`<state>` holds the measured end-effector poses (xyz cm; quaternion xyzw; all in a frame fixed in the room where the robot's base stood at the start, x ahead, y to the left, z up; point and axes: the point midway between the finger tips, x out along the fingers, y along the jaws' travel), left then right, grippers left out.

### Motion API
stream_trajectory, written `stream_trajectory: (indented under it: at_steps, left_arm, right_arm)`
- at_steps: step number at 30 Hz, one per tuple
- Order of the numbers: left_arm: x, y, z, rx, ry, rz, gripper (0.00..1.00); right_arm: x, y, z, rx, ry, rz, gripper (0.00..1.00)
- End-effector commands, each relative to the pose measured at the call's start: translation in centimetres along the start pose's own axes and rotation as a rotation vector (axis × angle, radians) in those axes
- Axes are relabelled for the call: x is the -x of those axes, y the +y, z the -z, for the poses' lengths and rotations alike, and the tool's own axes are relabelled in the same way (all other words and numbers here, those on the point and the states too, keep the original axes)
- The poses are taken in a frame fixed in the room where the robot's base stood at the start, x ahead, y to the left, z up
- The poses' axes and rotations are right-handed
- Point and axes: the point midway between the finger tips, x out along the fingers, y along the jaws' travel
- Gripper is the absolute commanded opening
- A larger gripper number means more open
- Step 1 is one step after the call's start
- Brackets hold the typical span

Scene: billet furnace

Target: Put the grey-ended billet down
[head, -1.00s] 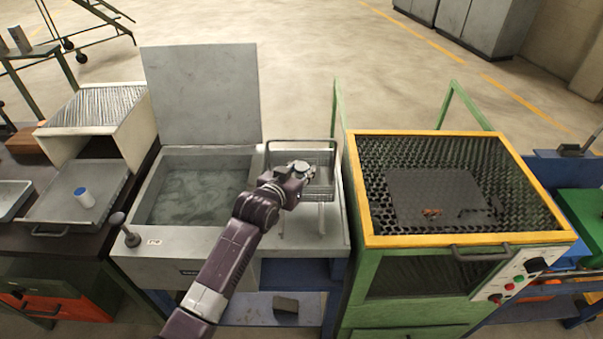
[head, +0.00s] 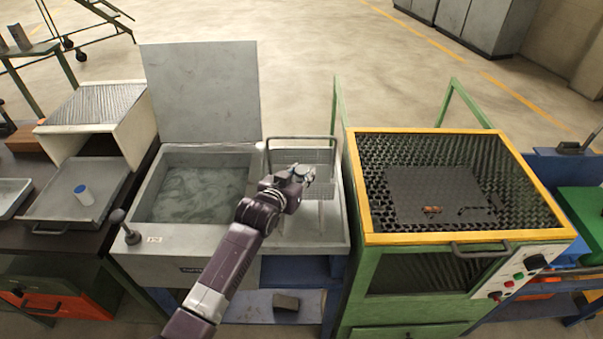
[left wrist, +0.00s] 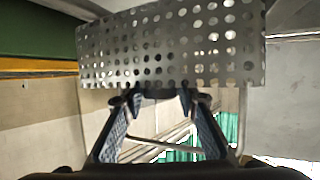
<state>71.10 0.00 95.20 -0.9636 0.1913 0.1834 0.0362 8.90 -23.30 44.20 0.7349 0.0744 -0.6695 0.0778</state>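My left gripper (head: 303,173) is over the wire basket at the quench tank's right end. It is partly closed around a small round grey-ended piece, which looks like the grey-ended billet (head: 300,169). In the left wrist view the fingertips (left wrist: 160,94) come in on both sides of a dark piece; its length is mostly hidden. The perforated basket (left wrist: 170,45) fills the upper part of that view, just beyond the fingertips. I cannot tell whether the billet touches the basket (head: 322,155). My right gripper does not show.
The water tank (head: 195,190) is left of the basket, its lid raised.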

Motion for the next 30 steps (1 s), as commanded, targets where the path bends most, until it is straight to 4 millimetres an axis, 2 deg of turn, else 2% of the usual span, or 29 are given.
stream_trajectory:
  at_steps: [1,4,9,14,15,20,30]
  left_arm:
    - [-0.1,0.1,-1.5,-0.002,-0.028,-0.001,0.35]
    - [-0.1,0.2,-1.7,-0.002,-0.032,-0.002,0.35]
    - [0.0,0.2,-1.7,-0.003,-0.033,-0.003,0.35]
    - [0.5,0.3,-0.3,-0.003,-0.031,-0.003,0.35]
    - [0.7,0.2,-0.6,-0.003,-0.033,-0.003,0.35]
    - [2.9,0.2,-0.3,-0.002,-0.025,-0.002,0.35]
    - [8.5,0.1,0.2,-0.002,-0.017,-0.001,0.35]
  right_arm:
    - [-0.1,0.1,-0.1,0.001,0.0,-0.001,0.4]
    - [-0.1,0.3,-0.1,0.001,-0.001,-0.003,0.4]
    - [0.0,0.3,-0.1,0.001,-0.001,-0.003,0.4]
    - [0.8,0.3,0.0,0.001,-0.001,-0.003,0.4]
    - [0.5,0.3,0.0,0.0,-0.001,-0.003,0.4]
    - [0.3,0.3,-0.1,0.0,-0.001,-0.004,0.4]
    - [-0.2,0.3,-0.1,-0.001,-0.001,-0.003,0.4]
